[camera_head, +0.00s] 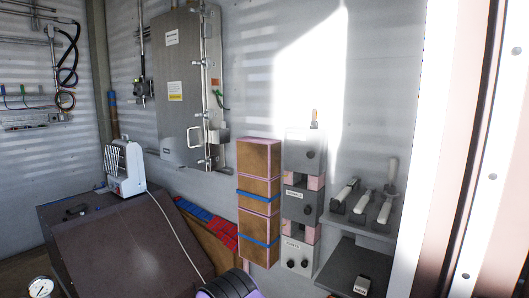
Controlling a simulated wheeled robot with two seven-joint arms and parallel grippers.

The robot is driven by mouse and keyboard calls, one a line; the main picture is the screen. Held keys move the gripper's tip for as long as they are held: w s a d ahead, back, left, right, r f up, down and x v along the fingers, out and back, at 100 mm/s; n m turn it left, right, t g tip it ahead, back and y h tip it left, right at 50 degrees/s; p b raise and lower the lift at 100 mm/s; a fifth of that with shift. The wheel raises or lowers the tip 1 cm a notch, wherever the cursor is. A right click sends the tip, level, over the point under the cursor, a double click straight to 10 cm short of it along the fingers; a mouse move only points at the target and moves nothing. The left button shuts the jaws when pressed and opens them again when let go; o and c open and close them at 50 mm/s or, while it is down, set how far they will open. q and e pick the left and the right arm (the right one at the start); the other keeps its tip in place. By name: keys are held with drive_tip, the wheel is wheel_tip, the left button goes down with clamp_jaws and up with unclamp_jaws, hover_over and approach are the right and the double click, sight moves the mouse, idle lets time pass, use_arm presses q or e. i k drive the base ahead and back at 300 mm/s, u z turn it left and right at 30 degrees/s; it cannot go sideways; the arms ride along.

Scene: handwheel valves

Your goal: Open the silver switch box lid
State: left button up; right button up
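A large silver-grey switch box (180,85) is mounted on the corrugated wall at the upper left of the middle. Its lid is shut, with a white label and a yellow label on the front. A D-shaped handle (194,137) sits low on the lid near its right edge. Several latches or hinges line the right edge.
A dark sloped console (130,245) carries a white heater-like device (124,168) with a cable, below the box. Stacked brown boxes (258,200), grey switch units (299,205) and a lever panel (362,205) stand to the right. A gauge (41,287) shows bottom left.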

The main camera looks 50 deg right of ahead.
sight(303, 149)
drive_tip(key=i, duration=1.2)
drive_tip(key=z, duration=1.7)
drive_tip(key=i, duration=0.85)
drive_tip(key=z, duration=0.1)
